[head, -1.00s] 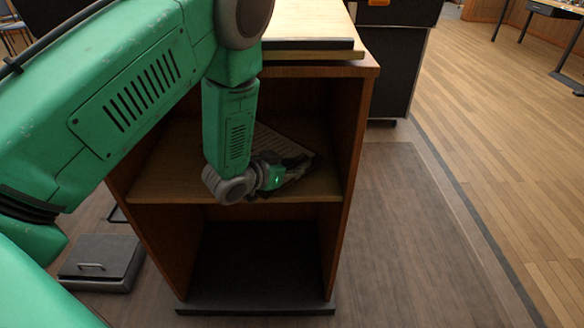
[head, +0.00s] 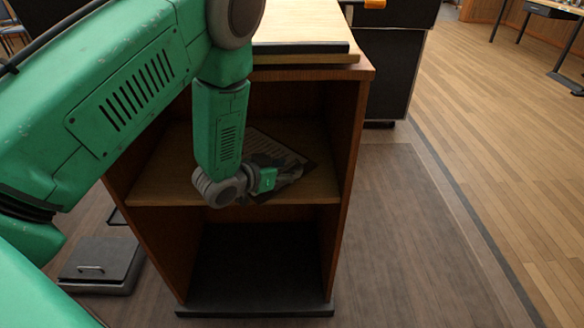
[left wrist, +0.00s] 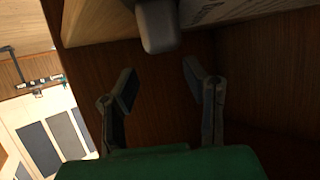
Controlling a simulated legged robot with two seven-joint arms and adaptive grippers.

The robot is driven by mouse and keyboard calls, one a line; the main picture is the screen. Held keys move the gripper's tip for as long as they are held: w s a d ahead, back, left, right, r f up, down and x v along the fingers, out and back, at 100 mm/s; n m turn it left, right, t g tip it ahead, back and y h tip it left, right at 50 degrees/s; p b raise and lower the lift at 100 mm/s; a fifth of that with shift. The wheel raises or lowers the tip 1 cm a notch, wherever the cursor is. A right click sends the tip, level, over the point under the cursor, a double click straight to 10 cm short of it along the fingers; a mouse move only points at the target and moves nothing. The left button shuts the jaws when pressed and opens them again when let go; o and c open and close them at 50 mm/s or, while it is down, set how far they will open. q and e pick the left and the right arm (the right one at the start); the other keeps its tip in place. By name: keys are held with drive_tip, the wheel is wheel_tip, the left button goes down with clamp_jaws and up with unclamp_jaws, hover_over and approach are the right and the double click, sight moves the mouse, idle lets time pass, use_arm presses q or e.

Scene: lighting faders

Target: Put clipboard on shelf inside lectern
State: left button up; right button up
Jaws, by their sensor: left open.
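The clipboard (head: 273,147), dark with a white printed sheet, lies on the middle shelf (head: 165,180) inside the wooden lectern (head: 350,150). It lies at an angle, its near part hidden by my gripper. My left gripper (head: 291,172) reaches in through the lectern's open side and is over the clipboard's near edge in the head view. In the left wrist view its two fingers (left wrist: 160,88) stand apart with nothing between them, and the printed sheet (left wrist: 222,8) shows at the top edge, beyond the fingers. My right gripper is in neither view.
The lectern's lower compartment (head: 255,262) is empty. The lectern's side walls and top bound the shelf opening closely. A grey box with a handle (head: 100,262) sits on the floor at left. The floor to the right is clear.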

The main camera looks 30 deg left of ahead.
use_arm(q)
drive_tip(key=v, duration=0.2)
drive_tip(key=a+v, duration=0.1)
drive_tip(key=v, duration=0.1)
drive_tip(key=p+v, duration=0.1)
drive_tip(key=v, duration=0.1)
drive_tip(key=shift+a+f, duration=0.1)
drive_tip(key=shift+a, duration=0.2)
drive_tip(key=v, duration=0.3)
drive_tip(key=shift+s+d+p, duration=0.25)
drive_tip(key=shift+s+p, duration=0.1)
drive_tip(key=shift+s, duration=0.05)
drive_tip(key=shift+s+d+r, duration=0.25)
drive_tip(key=shift+s+r, duration=0.05)
drive_tip(key=shift+r, duration=0.05)
drive_tip(key=s+d+f+n+g+y, duration=0.1)
drive_tip(key=s+d+f+g+y, duration=0.1)
drive_tip(key=s+f+g, duration=0.65)
drive_tip(key=s+d+f+g, duration=0.2)
drive_tip(key=s+f, duration=0.2)
drive_tip(key=s, duration=0.4)
drive_tip(key=s+d+f+n+g+y, duration=0.1)
drive_tip(key=s+f+g, duration=0.1)
drive_tip(key=s+f, duration=0.3)
drive_tip(key=s, duration=0.4)
drive_tip(key=shift+d+f, duration=0.15)
drive_tip(key=shift+d, duration=0.25)
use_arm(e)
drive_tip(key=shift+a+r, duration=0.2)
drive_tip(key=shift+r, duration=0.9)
